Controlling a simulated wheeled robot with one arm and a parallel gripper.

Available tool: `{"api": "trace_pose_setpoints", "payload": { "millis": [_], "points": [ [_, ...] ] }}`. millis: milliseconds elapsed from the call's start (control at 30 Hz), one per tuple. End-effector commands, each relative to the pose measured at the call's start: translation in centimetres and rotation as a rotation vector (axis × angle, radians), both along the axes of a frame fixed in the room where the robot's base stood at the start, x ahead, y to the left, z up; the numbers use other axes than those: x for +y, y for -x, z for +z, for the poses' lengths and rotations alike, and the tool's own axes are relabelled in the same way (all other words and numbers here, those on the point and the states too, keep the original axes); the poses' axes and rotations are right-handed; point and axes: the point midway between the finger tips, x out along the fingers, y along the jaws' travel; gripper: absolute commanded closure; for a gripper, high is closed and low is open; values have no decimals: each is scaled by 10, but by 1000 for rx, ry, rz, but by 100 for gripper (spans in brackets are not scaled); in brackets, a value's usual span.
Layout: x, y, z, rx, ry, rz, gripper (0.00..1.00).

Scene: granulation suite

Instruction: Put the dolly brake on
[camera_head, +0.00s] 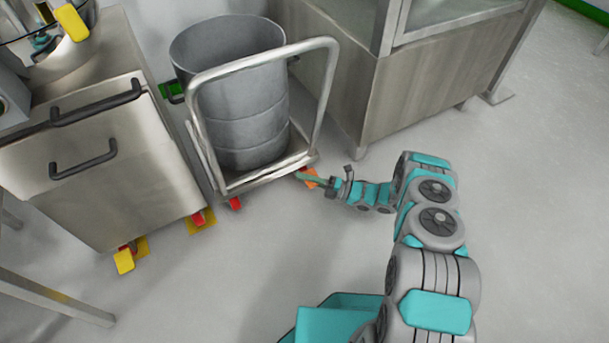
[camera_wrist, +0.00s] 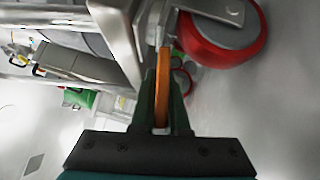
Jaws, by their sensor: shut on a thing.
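The dolly (camera_head: 253,178) is a metal platform with a tall tube handle, and it carries a grey drum (camera_head: 238,100). An orange brake lever (camera_head: 310,182) sticks out at its near right corner. It also shows in the wrist view (camera_wrist: 160,76), upright in the picture beside a red caster wheel (camera_wrist: 225,30). My gripper (camera_head: 306,177) is at that corner, low over the floor. In the wrist view my gripper (camera_wrist: 161,100) has its two dark fingers closed around the orange lever. The lever's lower end is partly hidden between the fingers.
A steel cabinet (camera_head: 100,180) with black handles stands left of the dolly, with yellow and red caster pedals (camera_head: 124,261) at its base. A larger steel enclosure (camera_head: 420,85) stands behind on the right. The floor (camera_head: 530,200) to the right is clear.

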Motion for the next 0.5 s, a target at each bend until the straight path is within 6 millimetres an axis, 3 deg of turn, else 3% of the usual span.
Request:
{"api": "trace_pose_setpoints", "payload": {
  "millis": [500],
  "points": [
    [-1, -1, -2, -78, -52, -5, 100]
  ]
}}
